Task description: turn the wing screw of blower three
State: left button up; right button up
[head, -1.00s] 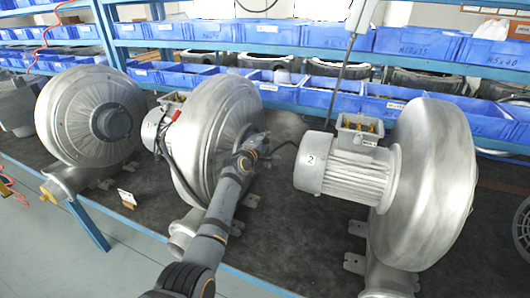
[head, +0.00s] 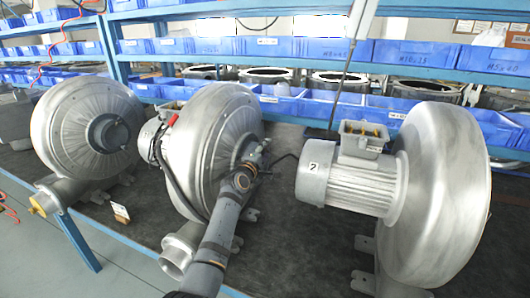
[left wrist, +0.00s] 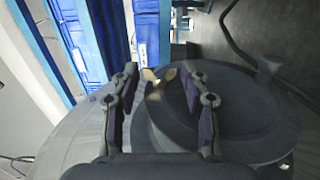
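The middle grey blower (head: 205,130) stands on the dark bench with my left arm reaching up to its hub side. My left gripper (head: 254,160) is at the hub; its fingertips are too small to make out there. In the left wrist view the left gripper (left wrist: 160,86) is open. A small brass-coloured wing screw (left wrist: 157,84) shows between its two dark fingers, over the round grey hub (left wrist: 230,115). I cannot tell whether a finger touches it. No number is readable on the middle blower. My right gripper is not in view.
A blower marked 2 (head: 435,190) stands on the right, its motor facing the middle one. Blue bins (head: 425,60) fill the shelves behind.

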pick_arm(q)
jog(key=shift+o, duration=0.8)
jog(key=shift+s, duration=0.1)
jog(key=v, duration=1.2)
